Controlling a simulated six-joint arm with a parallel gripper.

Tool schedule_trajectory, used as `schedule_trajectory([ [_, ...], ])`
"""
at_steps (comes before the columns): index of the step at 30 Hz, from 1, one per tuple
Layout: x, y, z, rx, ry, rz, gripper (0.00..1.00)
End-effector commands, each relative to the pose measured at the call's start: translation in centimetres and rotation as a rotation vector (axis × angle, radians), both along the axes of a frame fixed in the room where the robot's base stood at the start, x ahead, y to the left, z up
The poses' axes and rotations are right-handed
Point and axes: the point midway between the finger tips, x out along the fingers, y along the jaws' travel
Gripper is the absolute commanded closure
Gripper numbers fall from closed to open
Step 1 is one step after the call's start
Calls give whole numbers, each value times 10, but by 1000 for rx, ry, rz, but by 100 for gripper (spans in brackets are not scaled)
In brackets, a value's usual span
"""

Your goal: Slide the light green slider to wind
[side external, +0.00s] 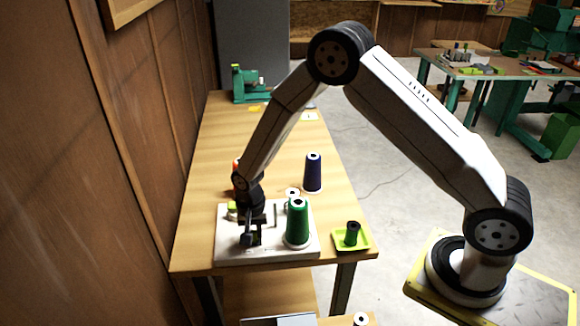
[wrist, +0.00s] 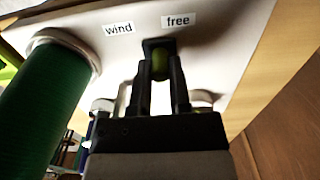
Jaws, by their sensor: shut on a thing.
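The light green slider (wrist: 160,62) shows in the wrist view between the two dark fingers of my gripper (wrist: 161,75), which is shut on it. The slider stands just below the "free" label (wrist: 178,21) and a little to its left. The "wind" label (wrist: 118,28) is farther left on the same pale plate. In the side view my gripper (side external: 250,236) is low over the white base (side external: 230,254), and the held slider cannot be made out there. The slider's track is mostly hidden by the fingers.
A large green thread cone (side external: 298,222) stands on the base, right of my gripper; it also shows in the wrist view (wrist: 42,100). A purple cone (side external: 313,173) stands behind. A lime tray (side external: 364,243) holds a dark green spool (side external: 352,233). A wooden wall is left.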

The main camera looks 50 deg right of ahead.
Motion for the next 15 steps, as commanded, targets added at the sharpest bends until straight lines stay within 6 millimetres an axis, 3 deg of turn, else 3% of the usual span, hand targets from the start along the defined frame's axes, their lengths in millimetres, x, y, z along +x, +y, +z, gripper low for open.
schedule_trajectory([
  [15, -16, -15, 0, -1, 2, -1, 100],
])
